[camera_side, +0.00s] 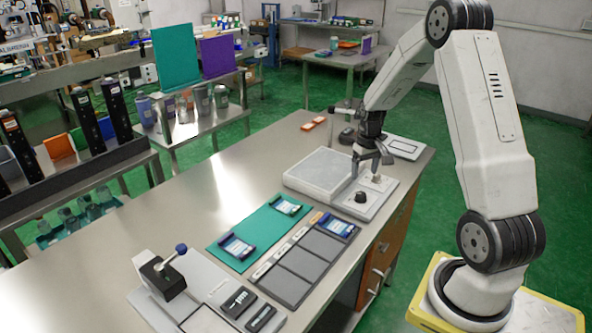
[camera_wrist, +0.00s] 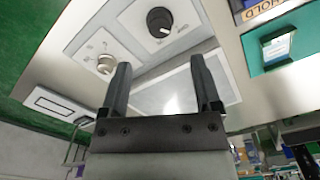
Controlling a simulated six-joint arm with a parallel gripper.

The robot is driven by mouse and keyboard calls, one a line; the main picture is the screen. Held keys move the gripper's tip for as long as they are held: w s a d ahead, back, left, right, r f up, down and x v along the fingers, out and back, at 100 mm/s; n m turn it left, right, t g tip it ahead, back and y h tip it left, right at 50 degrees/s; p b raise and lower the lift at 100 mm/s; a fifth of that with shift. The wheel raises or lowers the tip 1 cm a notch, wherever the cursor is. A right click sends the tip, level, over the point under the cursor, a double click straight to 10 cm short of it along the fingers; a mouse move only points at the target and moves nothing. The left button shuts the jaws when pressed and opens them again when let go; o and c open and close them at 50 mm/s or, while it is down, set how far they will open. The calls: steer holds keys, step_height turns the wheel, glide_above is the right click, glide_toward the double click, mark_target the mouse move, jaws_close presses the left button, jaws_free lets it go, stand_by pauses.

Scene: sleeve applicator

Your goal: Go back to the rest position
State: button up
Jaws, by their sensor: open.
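My gripper (camera_side: 371,160) is above the sleeve applicator (camera_side: 372,208), near its black knob (camera_side: 361,197). In the wrist view my gripper (camera_wrist: 160,72) has its two dark fingers wide apart with nothing between them. Beyond them show the applicator's pale panel (camera_wrist: 165,97), the black knob (camera_wrist: 160,21) and a smaller light knob (camera_wrist: 105,64). In the side view the pale panel (camera_side: 318,172) lies left of the knob.
A teal mat (camera_side: 258,228) holds two blue-framed labelled pieces. A dark sectioned tray (camera_side: 304,262) holds another blue piece. A lever press (camera_side: 160,275) with a blue ball stands at the near left. Orange pieces (camera_side: 313,123) lie at the far end. The table's left part is clear.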

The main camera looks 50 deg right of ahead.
steer(key=shift+w+a+r, duration=0.1)
steer(key=shift+w+a, duration=0.05)
steer(key=shift+a, duration=0.3)
steer(key=s+a+r+n+t, duration=0.1)
steer(key=s+a+r+n, duration=0.1)
steer(key=a, duration=1.2)
steer(key=s+a+r+n+t, duration=0.1)
steer(key=s+a+r+n, duration=0.1)
steer(key=a, duration=1.2)
steer(key=shift+s+a+n+t, duration=0.15)
steer(key=shift+s+n+t, duration=0.15)
steer(key=shift+s+n, duration=0.55)
